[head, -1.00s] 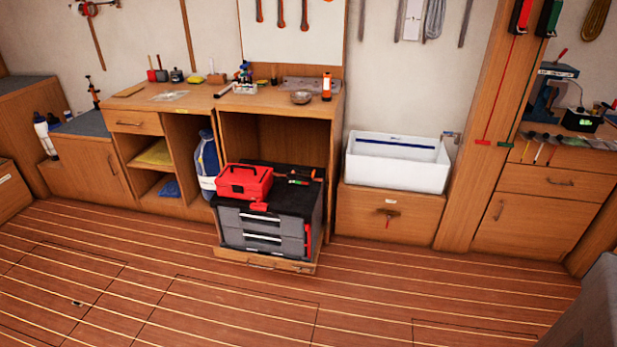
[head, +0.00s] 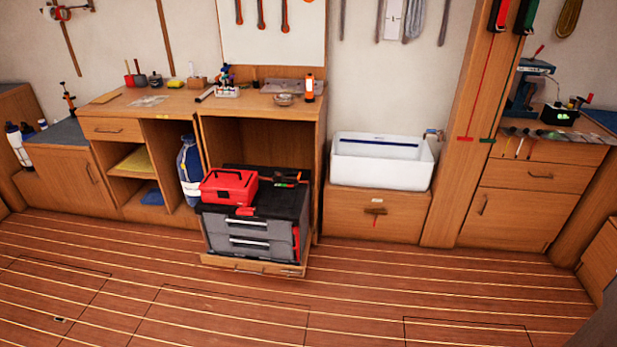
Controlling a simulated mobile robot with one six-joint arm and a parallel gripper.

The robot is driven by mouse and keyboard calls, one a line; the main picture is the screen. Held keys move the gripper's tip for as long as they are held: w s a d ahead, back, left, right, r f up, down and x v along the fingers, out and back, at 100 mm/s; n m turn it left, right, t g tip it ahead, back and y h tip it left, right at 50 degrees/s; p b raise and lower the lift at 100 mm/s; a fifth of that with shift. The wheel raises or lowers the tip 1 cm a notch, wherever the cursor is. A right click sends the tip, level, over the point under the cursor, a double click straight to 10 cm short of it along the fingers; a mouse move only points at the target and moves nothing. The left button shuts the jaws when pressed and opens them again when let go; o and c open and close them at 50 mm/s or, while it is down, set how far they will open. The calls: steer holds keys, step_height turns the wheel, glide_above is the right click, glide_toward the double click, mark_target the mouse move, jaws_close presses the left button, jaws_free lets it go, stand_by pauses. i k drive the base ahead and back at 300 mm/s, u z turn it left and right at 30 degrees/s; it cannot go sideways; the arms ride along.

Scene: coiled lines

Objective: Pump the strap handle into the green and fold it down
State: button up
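No strap handle with a green zone can be made out for certain. A red strap (head: 482,95) and a green strap (head: 506,82) hang down a wooden post at the right, each from a block at the top: a red block (head: 499,14) and a dark green block (head: 525,14). A small red piece (head: 245,211) lies at the front top edge of a black and grey drawer case (head: 225,233); too small to tell what it is. A red upright part (head: 297,243) shows on the case's right side. My gripper is not in view.
The case stands on a pulled-out wooden tray (head: 250,267), with a red toolbox (head: 228,187) on top. A white sink (head: 381,162) stands to its right. A workbench with a blue vise (head: 527,92) is at the far right. The plank floor (head: 340,290) in front is clear.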

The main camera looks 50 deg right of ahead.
mark_target(291, 175)
steer(key=z, duration=0.7)
steer(key=i, duration=1)
steer(key=u, duration=0.05)
